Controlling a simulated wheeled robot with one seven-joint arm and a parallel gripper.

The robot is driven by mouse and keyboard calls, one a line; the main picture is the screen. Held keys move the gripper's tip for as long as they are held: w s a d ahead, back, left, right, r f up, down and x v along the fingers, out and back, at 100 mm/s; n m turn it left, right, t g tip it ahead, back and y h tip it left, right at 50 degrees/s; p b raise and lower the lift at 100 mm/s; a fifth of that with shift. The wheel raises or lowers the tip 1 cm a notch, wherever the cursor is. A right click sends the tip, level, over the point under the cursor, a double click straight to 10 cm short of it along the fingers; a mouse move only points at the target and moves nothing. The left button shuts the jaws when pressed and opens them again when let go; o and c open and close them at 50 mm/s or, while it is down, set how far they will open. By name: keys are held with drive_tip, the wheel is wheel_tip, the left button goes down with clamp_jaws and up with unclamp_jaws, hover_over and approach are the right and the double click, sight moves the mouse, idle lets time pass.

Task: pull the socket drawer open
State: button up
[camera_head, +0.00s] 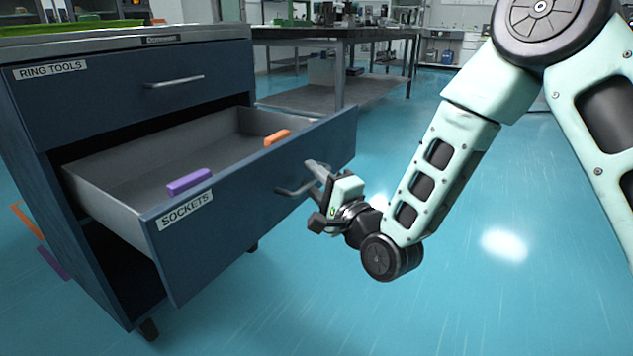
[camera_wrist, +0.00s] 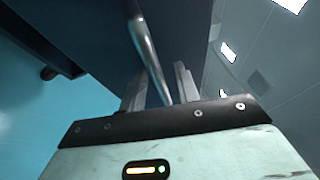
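The socket drawer (camera_head: 232,226), a blue front with a grey tray and a "SOCKETS" label, stands well out from its cabinet. Its inside is in plain view. A purple block (camera_head: 189,182) and an orange block (camera_head: 277,137) show at its front edge. My gripper (camera_head: 314,181) is at the drawer's bar handle (camera_head: 289,191), in front of the drawer face. In the wrist view the metal handle (camera_wrist: 146,45) runs between the two fingers of my gripper (camera_wrist: 160,88). Whether both fingers press on the bar is unclear.
The upper drawer (camera_head: 130,88), labelled "RING TOOLS", is shut above the socket drawer. A dark bench (camera_head: 335,33) stands behind. The blue floor (camera_head: 470,290) in front and to the right is clear. Orange and purple pieces show beside the cabinet at far left.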

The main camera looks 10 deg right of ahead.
drive_tip(key=p+v, duration=1.2)
drive_tip(key=v, duration=0.5)
drive_tip(key=shift+s+f+p, duration=0.15)
drive_tip(key=shift+p, duration=0.15)
idle(0.4)
